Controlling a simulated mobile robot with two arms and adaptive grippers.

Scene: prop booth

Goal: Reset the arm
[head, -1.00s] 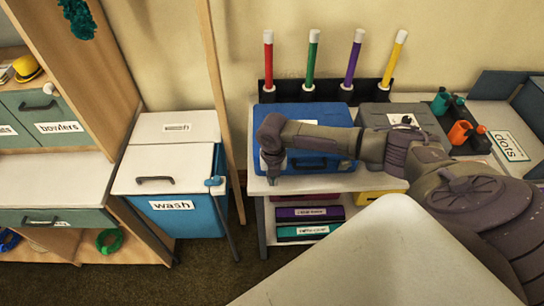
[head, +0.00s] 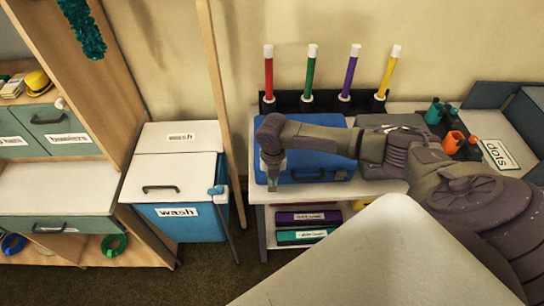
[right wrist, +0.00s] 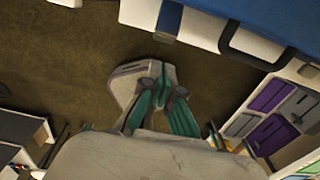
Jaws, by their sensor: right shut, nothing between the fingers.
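My right arm reaches in from the right across the front of the blue case (head: 318,140). My right gripper (head: 272,186) hangs down at the case's front left, near the table's front edge. It is shut and empty. In the right wrist view the gripper's teal-sided fingers (right wrist: 160,88) come together over the brown floor. I cannot tell from the head view whether the gripper touches the case. My left gripper is not in view.
The white table (head: 378,187) carries the case and a black rack (head: 325,103) with red, green, purple and yellow wands. Left stand a wooden post (head: 222,90), the blue wash bin (head: 190,222) and a shelf unit (head: 60,200). The brown floor (head: 215,275) is open in front.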

